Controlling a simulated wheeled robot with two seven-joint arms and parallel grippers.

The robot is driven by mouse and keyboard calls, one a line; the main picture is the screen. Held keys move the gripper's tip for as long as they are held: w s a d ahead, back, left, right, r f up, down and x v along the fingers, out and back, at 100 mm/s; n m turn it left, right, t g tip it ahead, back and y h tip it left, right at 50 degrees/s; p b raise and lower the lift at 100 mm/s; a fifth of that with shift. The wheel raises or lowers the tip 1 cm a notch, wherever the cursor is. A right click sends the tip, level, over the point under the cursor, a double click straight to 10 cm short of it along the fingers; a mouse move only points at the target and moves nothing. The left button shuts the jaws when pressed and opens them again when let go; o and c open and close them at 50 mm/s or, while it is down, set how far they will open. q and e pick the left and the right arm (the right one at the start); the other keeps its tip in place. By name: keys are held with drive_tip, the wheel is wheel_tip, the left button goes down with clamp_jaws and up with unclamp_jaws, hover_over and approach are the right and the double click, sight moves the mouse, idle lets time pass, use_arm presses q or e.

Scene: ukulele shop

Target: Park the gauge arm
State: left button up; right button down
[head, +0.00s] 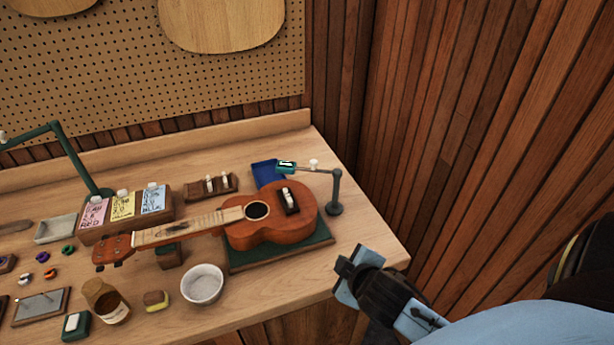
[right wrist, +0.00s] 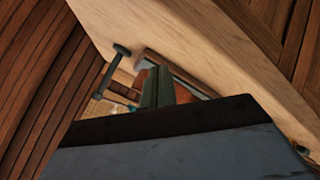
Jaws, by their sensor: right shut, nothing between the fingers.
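The gauge arm (head: 322,170) is a thin metal bar on a dark post (head: 336,195) at the bench's right end. It reaches left from the post top, with a white knob (head: 313,163) and a small teal gauge (head: 286,167) at its end, behind the ukulele (head: 270,222) body. In the right wrist view the post (right wrist: 112,70) shows at a tilt. My right gripper (head: 347,274) is shut and empty, in front of the bench's right front edge, apart from the gauge arm. My left gripper is in neither view.
Bare bench lies right of the post, near a wooden wall (head: 450,120).

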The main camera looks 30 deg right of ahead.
drive_tip(key=w+d+r+n+t+y, duration=0.1)
drive_tip(key=w+r+n+t+y, duration=0.2)
drive_tip(key=w+r+n+t, duration=0.3)
wheel_tip(320, 180, up, 4)
drive_tip(key=w+n, duration=0.2)
drive_tip(key=n, duration=0.2)
drive_tip(key=shift+d+n+t+y, duration=0.3)
drive_tip(key=shift+d, duration=0.1)
drive_tip(key=shift+w+p, duration=0.2)
drive_tip(key=shift+p, duration=0.1)
approach(294, 171)
drive_tip(key=w, duration=0.1)
drive_tip(key=w+a, duration=0.1)
drive_tip(key=w+p, duration=0.1)
drive_tip(key=shift+w+a+f, duration=0.15)
drive_tip(key=shift+a+f, duration=0.05)
drive_tip(key=shift+a, duration=0.15)
drive_tip(key=shift+w+d+f, duration=0.3)
drive_tip(key=shift+w+d, duration=0.5)
drive_tip(key=shift+w, duration=0.1)
drive_tip(key=shift+w+d+f, duration=0.15)
drive_tip(key=shift+w+d, duration=0.35)
drive_tip(key=shift+d, duration=0.05)
drive_tip(key=shift+w+h, duration=0.15)
drive_tip(key=shift+h, duration=0.25)
